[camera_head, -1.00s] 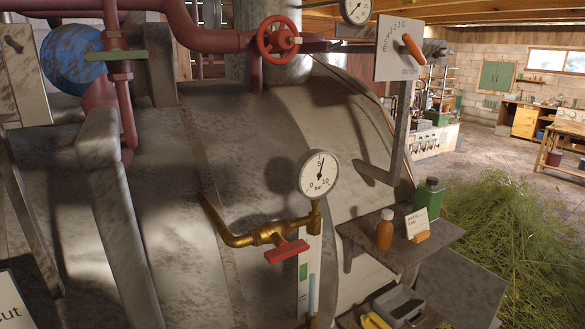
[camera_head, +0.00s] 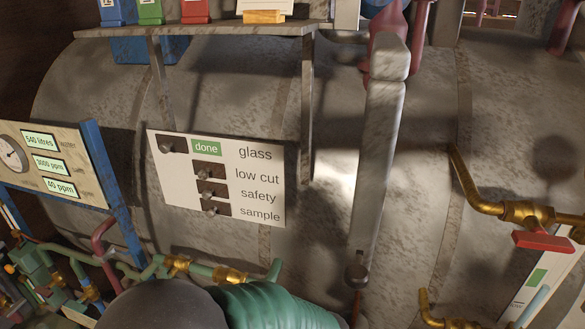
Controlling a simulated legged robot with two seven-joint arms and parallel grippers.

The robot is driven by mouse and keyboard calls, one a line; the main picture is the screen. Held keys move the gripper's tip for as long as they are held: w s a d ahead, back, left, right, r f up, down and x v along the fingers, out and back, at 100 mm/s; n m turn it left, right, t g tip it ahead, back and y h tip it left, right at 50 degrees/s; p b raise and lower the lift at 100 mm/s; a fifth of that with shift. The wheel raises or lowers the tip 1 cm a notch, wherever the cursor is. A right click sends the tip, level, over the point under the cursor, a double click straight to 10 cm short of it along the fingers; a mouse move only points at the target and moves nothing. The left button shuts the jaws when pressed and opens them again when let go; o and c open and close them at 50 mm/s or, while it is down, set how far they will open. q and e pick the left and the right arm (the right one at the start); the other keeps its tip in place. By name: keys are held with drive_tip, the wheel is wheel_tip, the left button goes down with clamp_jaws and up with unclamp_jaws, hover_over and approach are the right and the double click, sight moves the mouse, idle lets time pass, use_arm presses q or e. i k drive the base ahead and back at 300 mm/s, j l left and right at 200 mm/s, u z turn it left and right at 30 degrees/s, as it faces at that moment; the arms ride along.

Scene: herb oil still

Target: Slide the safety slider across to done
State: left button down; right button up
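A white panel (camera_head: 230,215) on the still's side bears four slider rows labelled glass, low cut, safety and sample. The safety slider (camera_head: 222,191) is the third row, a small dark brown plate with a round grey knob, just left of its word. No green shows beside it. In the top row, the glass slider (camera_head: 176,146) sits further left, with a green "done" field (camera_head: 206,148) uncovered on its right. The low cut slider (camera_head: 215,170) and sample slider (camera_head: 222,209) stand like the safety one. Neither gripper can be made out.
A grey bar (camera_head: 378,170) stands right of the panel; a shelf (camera_head: 210,30) is above. A gauge board (camera_head: 60,165) is at left. Brass and green pipework (camera_head: 178,264) runs below. A grey dome (camera_head: 165,303) and green ribbed cylinder (camera_head: 275,303) fill the bottom foreground.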

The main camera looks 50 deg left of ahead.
sight(208, 189)
drive_tip(key=u, duration=2)
drive_tip(key=k+l+z, duration=0.1)
drive_tip(key=l+z, duration=0.2)
